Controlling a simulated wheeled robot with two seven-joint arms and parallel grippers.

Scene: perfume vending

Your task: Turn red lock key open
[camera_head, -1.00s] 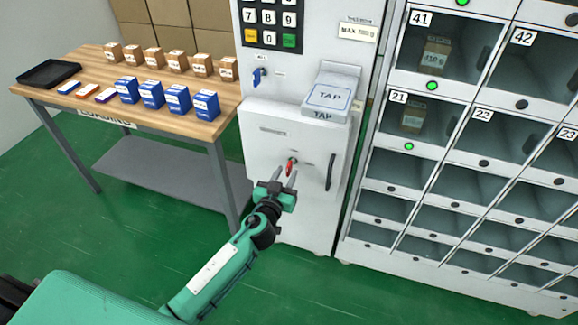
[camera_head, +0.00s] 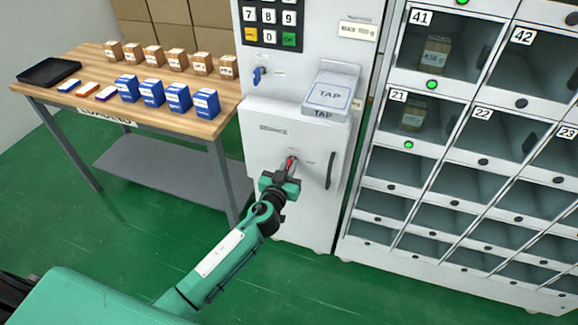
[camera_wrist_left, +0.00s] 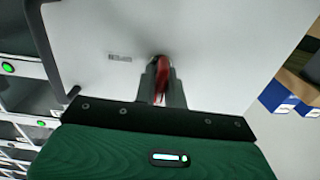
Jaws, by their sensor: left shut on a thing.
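The red lock key (camera_head: 290,163) sits in the front of the white cabinet door (camera_head: 262,140), below the tap pad. My left gripper (camera_head: 286,169) is at the key, with its fingers shut on it. In the left wrist view the red key (camera_wrist_left: 161,78) shows between the two grey fingers (camera_wrist_left: 162,88), in front of the white door. The fingers partly hide the key and its lock in the head view. My right gripper is not in view.
A dark door handle (camera_head: 330,170) is just right of the key. A blue key (camera_head: 259,75) is higher on the machine. A wooden table (camera_head: 95,100) with boxes stands left. Numbered lockers (camera_head: 425,150) stand right. Green floor is clear in front.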

